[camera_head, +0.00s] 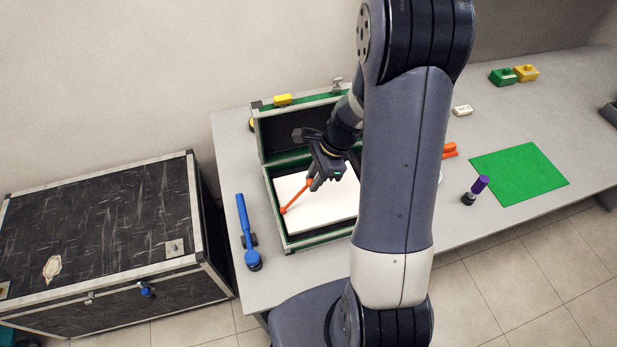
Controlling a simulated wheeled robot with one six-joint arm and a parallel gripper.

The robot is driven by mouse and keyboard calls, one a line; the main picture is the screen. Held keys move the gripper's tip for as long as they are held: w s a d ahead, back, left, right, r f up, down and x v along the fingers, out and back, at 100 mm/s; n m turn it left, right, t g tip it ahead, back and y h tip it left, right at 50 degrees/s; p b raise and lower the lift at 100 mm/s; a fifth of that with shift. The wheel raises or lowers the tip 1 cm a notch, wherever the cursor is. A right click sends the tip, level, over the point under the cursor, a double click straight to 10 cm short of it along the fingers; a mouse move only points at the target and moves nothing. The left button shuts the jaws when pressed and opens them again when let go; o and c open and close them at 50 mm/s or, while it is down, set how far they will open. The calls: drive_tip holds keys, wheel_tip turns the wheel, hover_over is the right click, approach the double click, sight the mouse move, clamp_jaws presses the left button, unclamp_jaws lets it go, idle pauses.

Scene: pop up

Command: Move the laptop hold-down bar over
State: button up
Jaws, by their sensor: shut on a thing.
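The open case (285,243) stands on the grey table, its dark lid raised at the back. A white flat panel, which looks like the laptop (335,213), lies inside it. The orange-red hold-down bar (293,201) slants over the panel's left part, its lower end near the case's left front. My gripper (315,182) is shut on the bar's upper end, above the panel. I cannot tell whether the bar touches the panel. My arm hides the right part of the case.
A blue handled tool (244,228) lies left of the case. Right of my arm are an orange object (450,150), a purple-topped item (480,185), a green mat (520,174), a white block (462,110), and green (503,77) and yellow (526,73) blocks. A black trunk (100,235) stands left of the table.

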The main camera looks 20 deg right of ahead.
sight(327, 202)
drive_tip(key=shift+d+f, duration=0.15)
drive_tip(key=shift+d+f+b, duration=1)
drive_tip(key=shift+d+f, duration=0.25)
drive_tip(key=shift+f, duration=0.15)
drive_tip(key=shift+d+f+b, duration=0.45)
drive_tip(key=shift+f+b, duration=0.2)
drive_tip(key=shift+f, duration=0.15)
drive_tip(key=shift+d+f+b, duration=0.45)
drive_tip(key=shift+f+b, duration=0.15)
drive_tip(key=shift+f, duration=0.35)
drive_tip(key=shift+d+f+b, duration=0.2)
drive_tip(key=shift+f+b, duration=0.55)
drive_tip(key=shift+f, duration=0.2)
drive_tip(key=shift+d+f+b, duration=0.15)
drive_tip(key=shift+f+b, duration=0.55)
drive_tip(key=shift+f, duration=0.2)
